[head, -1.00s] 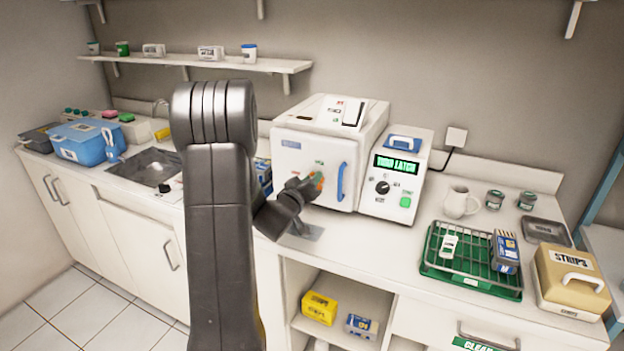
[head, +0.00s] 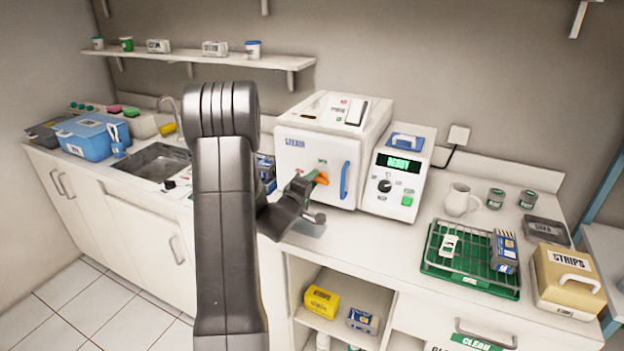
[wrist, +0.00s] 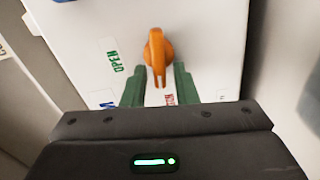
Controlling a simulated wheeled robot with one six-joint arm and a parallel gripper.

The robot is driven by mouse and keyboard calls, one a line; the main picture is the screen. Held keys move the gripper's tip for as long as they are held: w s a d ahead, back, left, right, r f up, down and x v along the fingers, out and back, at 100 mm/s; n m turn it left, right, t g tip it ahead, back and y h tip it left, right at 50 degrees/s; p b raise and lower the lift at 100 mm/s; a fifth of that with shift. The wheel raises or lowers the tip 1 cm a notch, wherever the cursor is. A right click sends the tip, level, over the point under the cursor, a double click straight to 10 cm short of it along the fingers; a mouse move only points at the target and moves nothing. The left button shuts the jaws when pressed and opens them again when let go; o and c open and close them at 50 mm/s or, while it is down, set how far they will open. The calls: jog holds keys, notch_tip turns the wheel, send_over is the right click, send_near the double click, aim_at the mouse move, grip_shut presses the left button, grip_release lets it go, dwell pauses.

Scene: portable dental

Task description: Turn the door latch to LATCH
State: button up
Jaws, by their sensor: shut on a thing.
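The orange door latch (head: 320,178) is on the front of the white steam unit's door (head: 300,165), left of the blue handle. In the wrist view the latch (wrist: 156,50) has its lever pointing down toward my gripper. My gripper (wrist: 158,85) is shut on the latch, with its green fingers on either side of the lever's end. The OPEN label (wrist: 113,62) is left of the latch. A red-lettered label (wrist: 169,98) below it is partly hidden. In the head view my gripper (head: 308,183) is at the door front.
The control box (head: 395,183) right of the unit shows READY in green. A blue vertical handle (head: 345,180) stands close to the latch. A green rack tray (head: 440,262) and a mug (head: 460,199) are further right on the counter. The sink (head: 150,165) is to the left.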

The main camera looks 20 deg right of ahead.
jog(key=shift+f+n, duration=0.15)
jog(key=shift+n, duration=0.45)
jog(key=o, duration=0.7)
jog(key=shift+c, duration=0.2)
jog(key=b+v, duration=0.2)
jog(key=v, duration=1.2)
jog(key=shift+d, duration=0.15)
